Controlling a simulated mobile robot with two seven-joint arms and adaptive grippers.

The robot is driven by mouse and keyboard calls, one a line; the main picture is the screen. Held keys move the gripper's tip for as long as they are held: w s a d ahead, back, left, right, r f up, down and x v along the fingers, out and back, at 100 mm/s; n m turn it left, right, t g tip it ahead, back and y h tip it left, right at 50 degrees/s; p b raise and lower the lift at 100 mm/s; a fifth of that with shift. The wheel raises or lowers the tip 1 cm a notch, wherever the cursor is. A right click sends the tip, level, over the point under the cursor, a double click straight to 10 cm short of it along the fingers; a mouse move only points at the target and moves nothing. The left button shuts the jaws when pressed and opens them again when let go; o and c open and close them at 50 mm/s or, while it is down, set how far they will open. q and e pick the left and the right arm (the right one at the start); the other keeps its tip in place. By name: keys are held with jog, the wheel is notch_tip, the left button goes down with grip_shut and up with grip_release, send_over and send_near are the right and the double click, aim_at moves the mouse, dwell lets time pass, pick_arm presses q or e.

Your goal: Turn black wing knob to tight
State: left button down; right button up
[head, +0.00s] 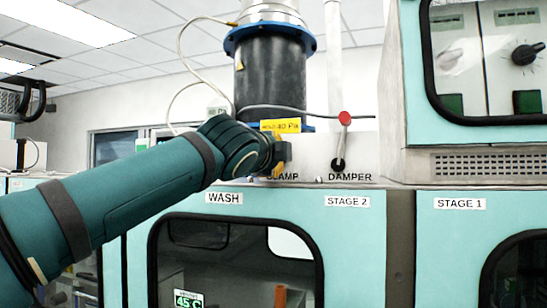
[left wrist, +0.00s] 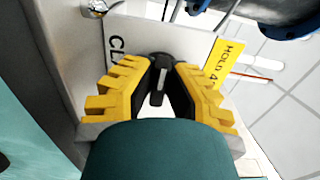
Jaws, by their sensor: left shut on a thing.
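The black wing knob (left wrist: 160,63) sits on the white panel beside a label starting "CL" in the left wrist view. My left gripper (left wrist: 159,92) has yellow stepped fingers with black pads, shut around the knob's wing. In the head view my left gripper (head: 278,158) is at the white panel above the "CLAMP" label (head: 283,177), and it hides the knob there. I cannot read any tight mark. My right gripper is not in view.
A red-tipped damper lever (head: 344,119) stands right of the gripper. A yellow "HOLD" tag (head: 281,126) hangs just above it, under a dark cylinder (head: 270,75) with blue flanges. Teal cabinets (head: 350,235) with windows lie below; another black knob (head: 525,53) is at upper right.

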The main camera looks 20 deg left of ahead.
pick_arm(q)
jog(key=shift+r, duration=0.1)
jog(key=c, duration=1)
grip_release()
jog(key=s, duration=1.2)
jog(key=shift+a, duration=0.2)
